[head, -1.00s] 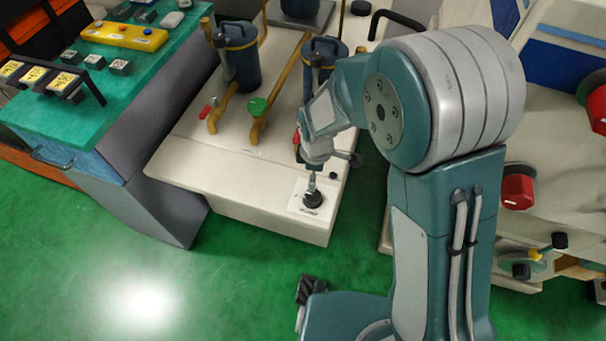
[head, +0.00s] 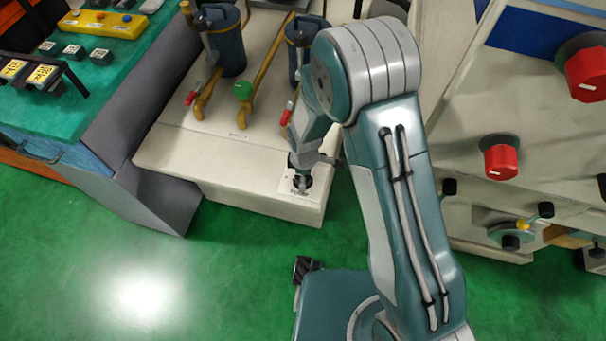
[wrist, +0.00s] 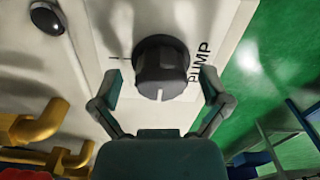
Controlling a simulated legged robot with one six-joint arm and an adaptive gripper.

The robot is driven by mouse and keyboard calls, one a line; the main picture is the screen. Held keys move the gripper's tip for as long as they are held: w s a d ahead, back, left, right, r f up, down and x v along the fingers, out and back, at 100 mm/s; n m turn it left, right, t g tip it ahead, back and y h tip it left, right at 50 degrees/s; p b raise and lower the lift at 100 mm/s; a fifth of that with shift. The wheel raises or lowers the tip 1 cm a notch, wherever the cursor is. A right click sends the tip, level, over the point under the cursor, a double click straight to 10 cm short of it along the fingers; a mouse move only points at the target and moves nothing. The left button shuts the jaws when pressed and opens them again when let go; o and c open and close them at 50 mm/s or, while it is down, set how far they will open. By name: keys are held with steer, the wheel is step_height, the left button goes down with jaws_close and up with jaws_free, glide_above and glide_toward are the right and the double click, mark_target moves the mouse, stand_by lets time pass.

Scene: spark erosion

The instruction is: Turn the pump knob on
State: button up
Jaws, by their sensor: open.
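The pump knob (wrist: 161,70) is a round black knob with a pale mark on its near side, on a white plate lettered PUMP (wrist: 200,62) in the wrist view. My gripper (wrist: 160,85) is open, with one finger on each side of the knob. I cannot tell whether the fingers touch it. In the head view my gripper (head: 301,180) is down at the knob plate (head: 290,186), on the front right corner of the cream bench top. The knob is mostly hidden by my gripper there.
A small black button (wrist: 47,18) sits left of the plate. On the cream bench (head: 200,155) stand blue canisters (head: 228,45), yellow pipes and red-handled valves. A teal-topped console (head: 110,55) is at the left. Red knobs (head: 500,160) are on a machine at the right. Green floor is open in front.

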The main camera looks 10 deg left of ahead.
steer(key=shift+d, duration=0.15)
steer(key=shift+c, duration=1.2)
steer(key=c, duration=0.9)
steer(key=shift+a, duration=0.25)
